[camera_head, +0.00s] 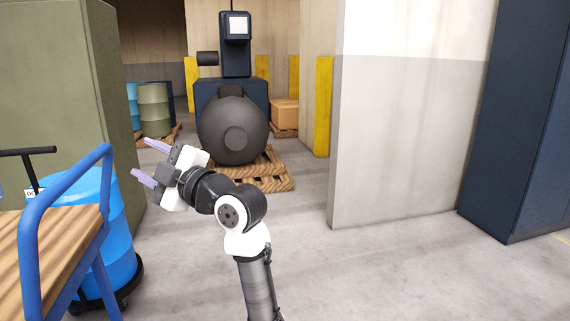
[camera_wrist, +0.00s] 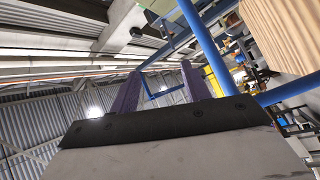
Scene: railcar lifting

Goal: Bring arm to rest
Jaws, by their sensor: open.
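My gripper (camera_head: 146,161) is in the head view, left of the middle, at the end of my raised, bent arm. Its two pale purple fingers are apart and point to the left, with nothing between them. In the wrist view the fingers of my gripper (camera_wrist: 156,92) stand apart, with roof structure and a blue rail behind them. My gripper appears in front of the gap between the green cabinet and the dark round machine, touching nothing that I can see.
A cart with a blue rail (camera_head: 32,240) and wooden top and a blue drum (camera_head: 118,255) stand at the lower left. A green cabinet (camera_head: 55,70) is behind them. A dark machine (camera_head: 233,130) sits on a pallet (camera_head: 265,178). A wall (camera_head: 405,130) stands right; floor before it is clear.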

